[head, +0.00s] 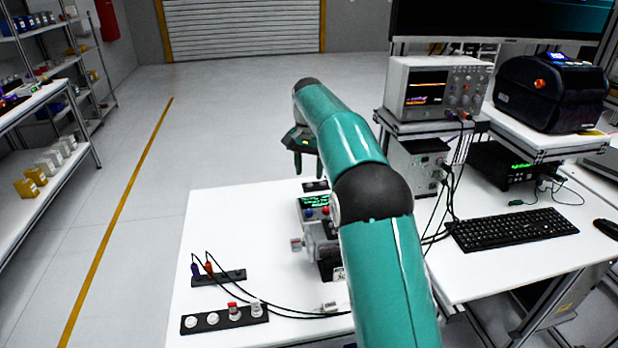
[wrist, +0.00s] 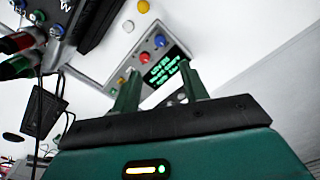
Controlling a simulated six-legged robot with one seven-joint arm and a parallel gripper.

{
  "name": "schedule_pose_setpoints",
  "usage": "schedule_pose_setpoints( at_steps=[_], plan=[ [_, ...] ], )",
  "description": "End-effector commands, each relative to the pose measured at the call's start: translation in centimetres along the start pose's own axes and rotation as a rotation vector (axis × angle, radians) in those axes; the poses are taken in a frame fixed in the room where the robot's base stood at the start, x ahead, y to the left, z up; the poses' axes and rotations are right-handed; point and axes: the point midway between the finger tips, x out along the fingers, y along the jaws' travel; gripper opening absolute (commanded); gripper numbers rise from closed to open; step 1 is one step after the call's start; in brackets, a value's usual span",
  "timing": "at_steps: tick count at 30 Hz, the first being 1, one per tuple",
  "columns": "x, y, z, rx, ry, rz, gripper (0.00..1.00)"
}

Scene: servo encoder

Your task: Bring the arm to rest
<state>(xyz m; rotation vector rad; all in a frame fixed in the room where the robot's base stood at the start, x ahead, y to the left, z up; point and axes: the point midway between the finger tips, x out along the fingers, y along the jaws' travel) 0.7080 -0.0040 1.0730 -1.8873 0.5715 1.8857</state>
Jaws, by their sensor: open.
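My gripper (head: 308,165) hangs from my teal arm over the far part of the white table in the head view. In the wrist view my gripper (wrist: 160,88) shows two green fingers standing apart with nothing between them. Beyond them is a grey test device with a lit green-text screen (wrist: 163,65) and red, blue and yellow buttons. The same device (head: 314,206) is partly hidden behind my arm in the head view.
A black strip with several knobs (head: 225,319) and a holder with two probes (head: 219,278) sit at the table's front left. To the right are an oscilloscope (head: 436,88), a black printer (head: 550,92) and a keyboard (head: 513,230). The table's left side is mostly clear.

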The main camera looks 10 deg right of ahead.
Motion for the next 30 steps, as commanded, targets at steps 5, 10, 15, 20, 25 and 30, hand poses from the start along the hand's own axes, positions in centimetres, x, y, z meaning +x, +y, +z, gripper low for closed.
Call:
schedule_pose_setpoints(
  at_steps=[5, 10, 15, 20, 25, 30],
  plan=[
    [0.0, 0.0, 0.0, 0.0, 0.0, 0.0, 0.44],
    [-0.5, 0.1, 0.2, -0.005, 0.005, -0.003, 0.44],
    [-3.4, 1.4, 2.2, -0.046, 0.037, -0.024, 0.44],
    [-6.9, 3.7, 5.8, -0.114, 0.087, -0.051, 0.44],
    [-9.7, 6.5, 10.1, -0.188, 0.143, -0.077, 0.44],
    [-11.2, 9.6, 14.8, -0.261, 0.2, -0.099, 0.44]
  ],
)
